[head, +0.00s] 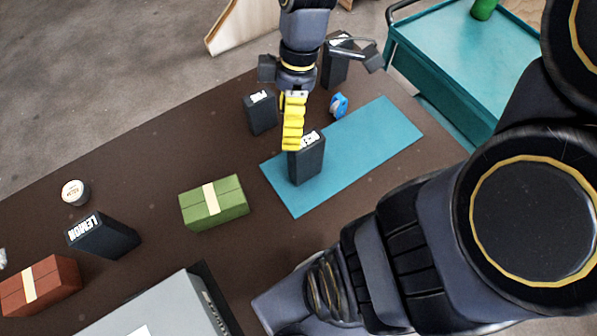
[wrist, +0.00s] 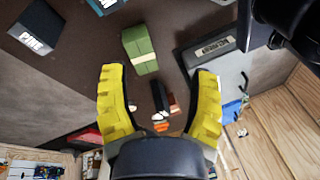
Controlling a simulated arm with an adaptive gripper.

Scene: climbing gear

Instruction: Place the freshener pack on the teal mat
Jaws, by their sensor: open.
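Several black packs with white labels could be the freshener pack. One stands upright on the teal mat (head: 375,140); this black pack (head: 307,165) is partly behind my gripper (head: 292,146) in the head view. My yellow fingers point down and overlap its upper left edge there; I cannot tell whether they touch it. In the wrist view my gripper (wrist: 160,74) is open, with nothing held between the fingertips. A labelled black pack (wrist: 37,27) lies at its upper left.
A green block (head: 214,204) lies left of the mat, a brown block (head: 40,287) and round tin (head: 75,193) farther left. A grey box (head: 165,310) is at the front. A blue item (head: 338,105) sits by the mat's back edge. A teal cart (head: 450,65) stands behind right.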

